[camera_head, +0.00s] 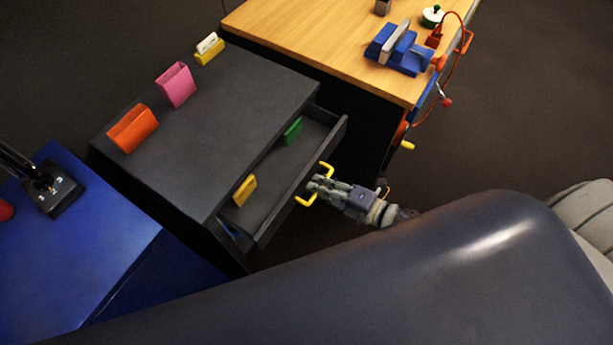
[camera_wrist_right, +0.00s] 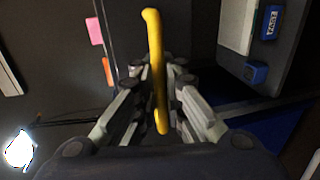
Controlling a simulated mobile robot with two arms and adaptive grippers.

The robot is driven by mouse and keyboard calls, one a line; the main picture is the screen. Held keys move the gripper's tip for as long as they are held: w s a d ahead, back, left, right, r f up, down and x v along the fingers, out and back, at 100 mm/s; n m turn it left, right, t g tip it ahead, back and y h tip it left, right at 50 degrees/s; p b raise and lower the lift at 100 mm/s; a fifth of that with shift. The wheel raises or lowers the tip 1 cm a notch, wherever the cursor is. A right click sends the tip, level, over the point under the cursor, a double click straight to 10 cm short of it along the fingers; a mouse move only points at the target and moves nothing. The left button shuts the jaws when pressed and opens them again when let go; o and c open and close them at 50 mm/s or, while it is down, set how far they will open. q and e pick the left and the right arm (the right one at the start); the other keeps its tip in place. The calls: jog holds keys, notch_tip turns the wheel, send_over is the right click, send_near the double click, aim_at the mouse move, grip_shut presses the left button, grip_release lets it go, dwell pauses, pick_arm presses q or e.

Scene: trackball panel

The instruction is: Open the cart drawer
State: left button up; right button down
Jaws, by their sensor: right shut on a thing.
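The dark grey cart (camera_head: 230,95) stands in the middle of the head view. Its top drawer (camera_head: 262,195) is pulled partway out, with a green block (camera_head: 292,130) and a yellow block (camera_head: 244,190) inside. The yellow drawer handle (camera_head: 306,200) is on the drawer front. My right gripper (camera_head: 318,184) is at the handle, shut on its bar. In the right wrist view the yellow handle (camera_wrist_right: 157,75) runs between the two fingers (camera_wrist_right: 158,100). My left gripper is not in view.
A wooden workbench (camera_head: 300,35) with a blue vise (camera_head: 398,48) stands behind the cart on the right. A blue cabinet (camera_head: 80,255) stands on the left. Orange (camera_head: 132,130) and pink (camera_head: 176,85) holders are on the cart top. Dark floor is free at the right.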

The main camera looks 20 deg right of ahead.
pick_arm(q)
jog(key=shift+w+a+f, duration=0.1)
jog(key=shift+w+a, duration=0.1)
pick_arm(e)
jog(key=f+v, duration=0.2)
jog(key=v, duration=1.1)
jog(key=shift+s+d, duration=0.2)
jog(key=shift+s, duration=0.05)
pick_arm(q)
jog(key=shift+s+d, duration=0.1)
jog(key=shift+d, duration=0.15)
pick_arm(e)
jog(key=shift+f, duration=0.15)
jog(key=c, duration=1.7)
grip_release()
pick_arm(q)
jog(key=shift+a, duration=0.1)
pick_arm(e)
jog(key=v, duration=1.2)
